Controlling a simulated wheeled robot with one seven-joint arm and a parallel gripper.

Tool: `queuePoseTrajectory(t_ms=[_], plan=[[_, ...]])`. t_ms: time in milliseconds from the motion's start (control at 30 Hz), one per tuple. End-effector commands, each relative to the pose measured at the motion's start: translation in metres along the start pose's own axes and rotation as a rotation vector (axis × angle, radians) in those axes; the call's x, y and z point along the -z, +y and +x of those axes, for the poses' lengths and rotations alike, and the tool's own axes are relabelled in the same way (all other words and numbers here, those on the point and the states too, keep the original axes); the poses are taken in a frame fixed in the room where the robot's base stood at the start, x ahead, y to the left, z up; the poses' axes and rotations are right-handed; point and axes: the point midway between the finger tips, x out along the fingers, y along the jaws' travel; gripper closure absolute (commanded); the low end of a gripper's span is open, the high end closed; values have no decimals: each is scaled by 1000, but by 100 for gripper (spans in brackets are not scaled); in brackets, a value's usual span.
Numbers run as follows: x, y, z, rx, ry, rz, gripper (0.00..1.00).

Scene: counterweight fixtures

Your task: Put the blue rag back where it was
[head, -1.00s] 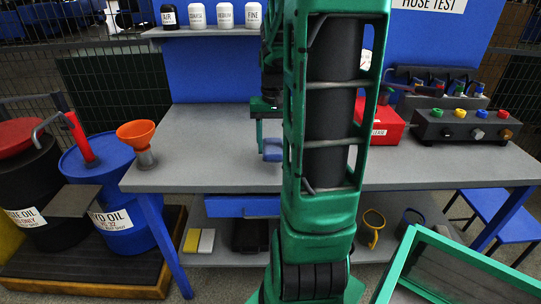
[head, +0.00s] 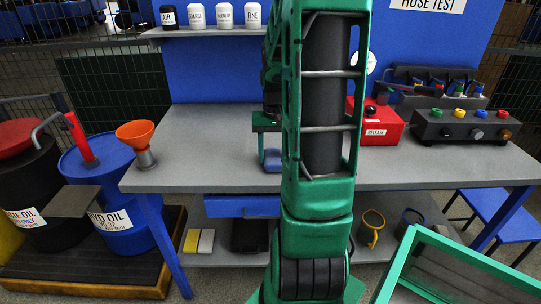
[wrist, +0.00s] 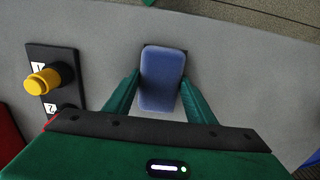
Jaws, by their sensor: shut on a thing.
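The blue rag (wrist: 162,80) is a folded, rounded pad between the two green fingers of my gripper (wrist: 160,97) in the wrist view. My gripper is shut on it. In the head view the rag (head: 272,160) shows low beside my arm, over the front part of the grey bench top (head: 205,135). My gripper is partly hidden by my arm there. I cannot tell whether the rag touches the bench.
An orange funnel (head: 136,133) stands at the bench's left end. A red release box (head: 377,128) and a black box with coloured knobs (head: 462,127) stand on the right. A yellow knob (wrist: 42,82) on a dark plate is left of my gripper in the wrist view.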

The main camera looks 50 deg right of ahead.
Motion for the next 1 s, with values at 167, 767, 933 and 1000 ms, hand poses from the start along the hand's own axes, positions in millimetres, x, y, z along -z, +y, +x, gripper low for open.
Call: queuePoseTrajectory(t_ms=[167,767,933,1000], plan=[[0,0,0,0,0,-1,31],[1,-2,-53,0,6,-3,31],[1,-2,-86,0,5,-3,31],[0,-1,-97,0,3,-3,31]])
